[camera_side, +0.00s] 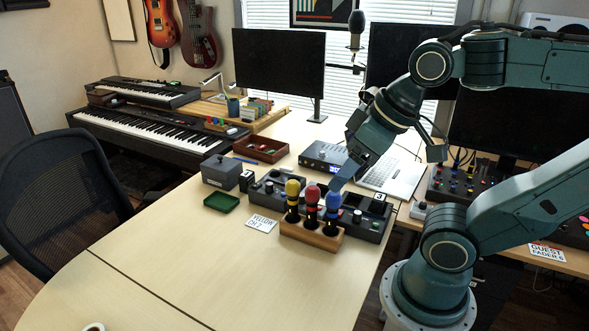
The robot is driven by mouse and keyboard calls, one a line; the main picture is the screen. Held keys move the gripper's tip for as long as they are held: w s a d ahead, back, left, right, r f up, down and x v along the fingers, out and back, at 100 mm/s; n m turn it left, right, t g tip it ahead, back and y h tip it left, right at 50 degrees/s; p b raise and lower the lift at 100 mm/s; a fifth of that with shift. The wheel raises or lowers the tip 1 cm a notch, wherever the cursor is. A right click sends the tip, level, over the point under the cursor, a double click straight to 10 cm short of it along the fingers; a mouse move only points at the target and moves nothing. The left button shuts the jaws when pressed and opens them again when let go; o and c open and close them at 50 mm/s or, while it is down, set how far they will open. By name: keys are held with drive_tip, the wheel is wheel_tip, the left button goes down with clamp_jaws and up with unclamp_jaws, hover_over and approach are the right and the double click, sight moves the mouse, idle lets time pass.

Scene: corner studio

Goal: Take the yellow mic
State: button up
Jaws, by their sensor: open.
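The yellow mic (292,194) stands upright in a wooden holder (312,236) on the light desk, at the left end of the row. A red mic (312,197) stands in the middle and a blue mic (333,203) at the right end. My gripper (338,184) is above and behind the holder, close to the blue mic, to the right of the yellow mic. It is open and I see nothing held in it. Its fingers are small here, and I cannot tell whether they touch the blue mic.
A card (261,223) reading "YELLOW CH 2" lies left of the holder. A green tray (221,203) is further left. Dark audio units (368,217) stand behind the holder, with a laptop (391,177) beyond. The desk's front is mostly clear. A chair (62,190) is at left.

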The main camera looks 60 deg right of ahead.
drive_tip(key=shift+w, duration=0.1)
drive_tip(key=n+g+y, duration=0.2)
drive_tip(key=n+y, duration=0.1)
drive_tip(key=n, duration=0.4)
hover_over(296, 182)
drive_tip(key=s+d, duration=0.2)
drive_tip(key=s, duration=0.1)
wheel_tip(296, 182, down, 13)
drive_tip(key=shift+d+r, duration=0.1)
drive_tip(key=shift+d, duration=0.1)
drive_tip(key=shift+h, duration=0.3)
drive_tip(key=shift+x, duration=4.3)
